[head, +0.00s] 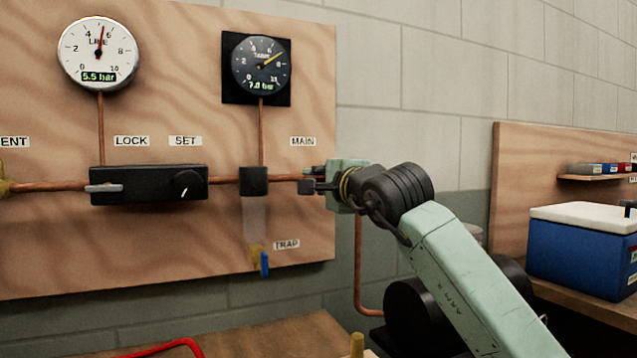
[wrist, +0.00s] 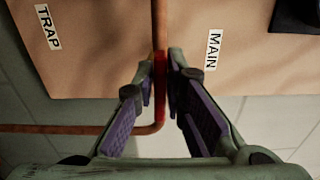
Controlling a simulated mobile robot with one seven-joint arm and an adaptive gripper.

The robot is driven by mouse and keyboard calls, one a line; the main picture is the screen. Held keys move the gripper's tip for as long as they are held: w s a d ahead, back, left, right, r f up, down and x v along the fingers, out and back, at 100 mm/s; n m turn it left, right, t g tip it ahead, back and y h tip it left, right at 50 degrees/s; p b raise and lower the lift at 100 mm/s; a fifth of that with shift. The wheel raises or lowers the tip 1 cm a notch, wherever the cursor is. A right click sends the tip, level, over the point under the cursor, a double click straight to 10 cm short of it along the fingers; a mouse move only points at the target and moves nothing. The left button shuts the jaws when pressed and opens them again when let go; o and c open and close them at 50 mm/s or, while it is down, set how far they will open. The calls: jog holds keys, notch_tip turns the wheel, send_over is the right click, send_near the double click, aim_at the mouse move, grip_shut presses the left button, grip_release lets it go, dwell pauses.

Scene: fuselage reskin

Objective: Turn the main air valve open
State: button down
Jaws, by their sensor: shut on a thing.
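The main air valve shows as a red lever (wrist: 160,88) in the wrist view, lying along the copper pipe (wrist: 159,25) as seen from here. The MAIN label (wrist: 214,50) is to its right; in the head view, the MAIN label (head: 302,141) is just above my gripper (head: 313,183). My gripper (wrist: 167,72) is shut on the red lever, with a finger on each side of it. In the head view my gripper and wrist hide the lever and valve body, so the valve's exact angle is hard to tell there.
Left of the valve are the trap (head: 255,220), a black lock/set unit (head: 150,184) and two gauges: the line gauge (head: 97,52) reads 5.5 bar and the dark gauge (head: 261,65) 7.0 bar. A blue cooler (head: 575,255) stands on a bench at right.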

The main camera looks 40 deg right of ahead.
jog(key=shift+n, duration=0.3)
jog(key=c, duration=1.7)
grip_release()
jog(key=v, duration=1.2)
jog(key=shift+a, duration=0.1)
